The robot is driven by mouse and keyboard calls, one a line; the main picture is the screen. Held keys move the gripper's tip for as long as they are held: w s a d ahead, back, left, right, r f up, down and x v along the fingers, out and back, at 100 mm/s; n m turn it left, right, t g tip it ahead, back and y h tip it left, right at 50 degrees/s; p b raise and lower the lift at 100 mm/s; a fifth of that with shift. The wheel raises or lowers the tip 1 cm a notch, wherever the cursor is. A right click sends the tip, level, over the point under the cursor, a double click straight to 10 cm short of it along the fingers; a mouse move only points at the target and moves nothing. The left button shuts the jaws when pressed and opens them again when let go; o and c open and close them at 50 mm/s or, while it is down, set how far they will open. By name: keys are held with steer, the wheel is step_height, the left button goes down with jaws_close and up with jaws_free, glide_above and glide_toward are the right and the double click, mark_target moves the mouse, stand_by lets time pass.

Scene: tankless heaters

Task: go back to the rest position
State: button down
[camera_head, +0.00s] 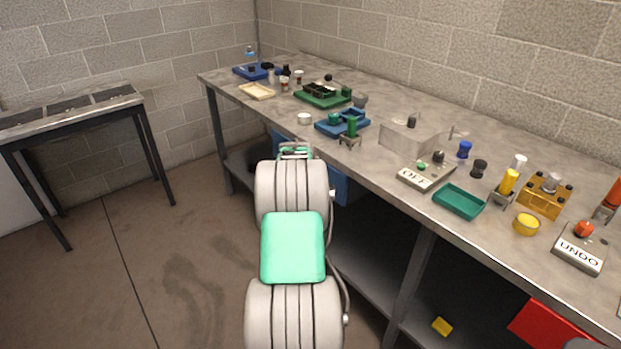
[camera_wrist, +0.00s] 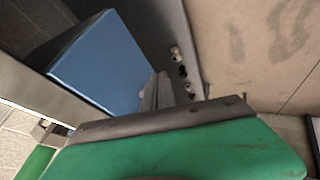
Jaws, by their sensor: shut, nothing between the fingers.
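My gripper (camera_wrist: 158,92) shows in the wrist view with its fingers together and nothing held between them. A blue box (camera_wrist: 103,66) lies beyond it to the left. In the head view my arm reaches forward from the bottom, over the floor just off the front edge of the long workbench (camera_head: 385,195). The arm's far end is at the bench edge; my fingers are hidden there behind the arm links. The blue box shows partly in the head view (camera_head: 341,184), under the bench top behind my arm.
A second table (camera_head: 72,117) stands left. The floor (camera_head: 180,235) between is clear.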

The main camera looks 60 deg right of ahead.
steer(key=v, duration=0.9)
steer(key=w+a+r+n+t+y+p, duration=0.1)
steer(key=w+a+r+p, duration=0.15)
steer(key=a, duration=0.85)
steer(key=w+a+r+n+y+p, duration=0.15)
steer(key=a+r, duration=0.25)
steer(key=a, duration=0.6)
steer(key=w+a+r+t+y+p, duration=0.1)
steer(key=w+a+r+y, duration=0.15)
steer(key=a, duration=0.85)
steer(key=s+a+p, duration=0.1)
steer(key=s+a, duration=0.3)
steer(key=a, duration=0.3)
steer(key=s+a+n+g+y+p, duration=0.1)
steer(key=s+a, duration=0.3)
steer(key=a, duration=0.4)
steer(key=s+a+r+n+y+p, duration=0.1)
steer(key=s+a, duration=0.3)
steer(key=a, duration=0.3)
steer(key=shift+a, duration=0.35)
steer(key=shift+s+n, duration=0.15)
steer(key=shift+n, duration=0.1)
